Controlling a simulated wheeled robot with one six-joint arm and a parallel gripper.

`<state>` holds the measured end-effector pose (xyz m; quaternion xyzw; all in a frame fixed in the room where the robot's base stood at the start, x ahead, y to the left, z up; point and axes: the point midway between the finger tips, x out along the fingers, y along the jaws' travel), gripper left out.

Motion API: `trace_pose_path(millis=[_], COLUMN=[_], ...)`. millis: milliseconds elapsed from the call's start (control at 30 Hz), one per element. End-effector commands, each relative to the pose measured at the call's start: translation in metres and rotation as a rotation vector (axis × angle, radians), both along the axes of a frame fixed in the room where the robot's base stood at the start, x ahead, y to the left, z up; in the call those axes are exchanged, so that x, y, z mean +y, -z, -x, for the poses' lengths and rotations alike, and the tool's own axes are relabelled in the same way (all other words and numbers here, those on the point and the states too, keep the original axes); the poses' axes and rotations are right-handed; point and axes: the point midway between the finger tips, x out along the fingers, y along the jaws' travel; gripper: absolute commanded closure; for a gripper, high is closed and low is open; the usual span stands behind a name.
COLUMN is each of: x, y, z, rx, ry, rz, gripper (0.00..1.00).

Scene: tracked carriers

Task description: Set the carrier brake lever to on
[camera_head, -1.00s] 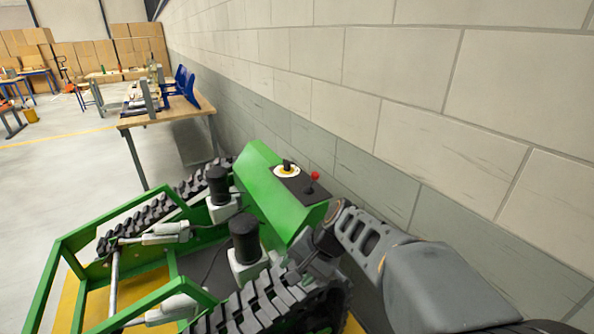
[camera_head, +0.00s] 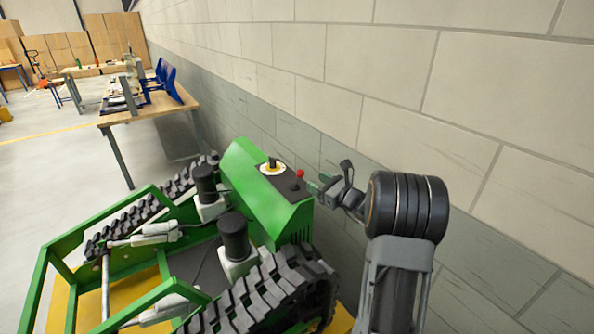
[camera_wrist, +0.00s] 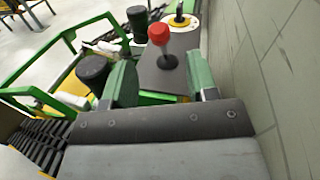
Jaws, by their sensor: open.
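The brake lever (camera_head: 299,175) is a short stick with a red knob on a dark plate, on top of the green carrier (camera_head: 262,201). In the wrist view the red-knobbed lever (camera_wrist: 160,42) stands up from the dark plate, ahead of my gripper and roughly between its fingers. My gripper (camera_head: 318,186) is just to the right of the lever, by the wall. In the wrist view its two green fingers (camera_wrist: 162,82) are apart with nothing between them. I cannot see any on or off marking.
A yellow-ringed knob (camera_head: 272,166) sits on the same plate beyond the lever. The grey block wall (camera_head: 400,150) runs close along the right. Black tracks (camera_head: 262,290) flank the carrier, and a wooden table (camera_head: 160,107) stands behind it.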

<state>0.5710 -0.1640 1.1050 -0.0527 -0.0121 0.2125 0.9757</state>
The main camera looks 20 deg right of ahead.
Motion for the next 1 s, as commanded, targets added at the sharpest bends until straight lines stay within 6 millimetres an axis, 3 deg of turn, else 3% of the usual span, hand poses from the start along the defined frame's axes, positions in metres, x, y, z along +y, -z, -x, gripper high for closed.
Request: trace_pose_path(millis=[200,500,1000], x=[0.02,0.036,0.041], y=[-0.002,-0.001,0.0], z=[-0.039,-0.076,-0.086], rx=[0.001,0.001,0.0], ry=[-0.005,-0.003,-0.002], rz=[0.001,0.001,0.002], gripper=[0.47,0.47,0.47])
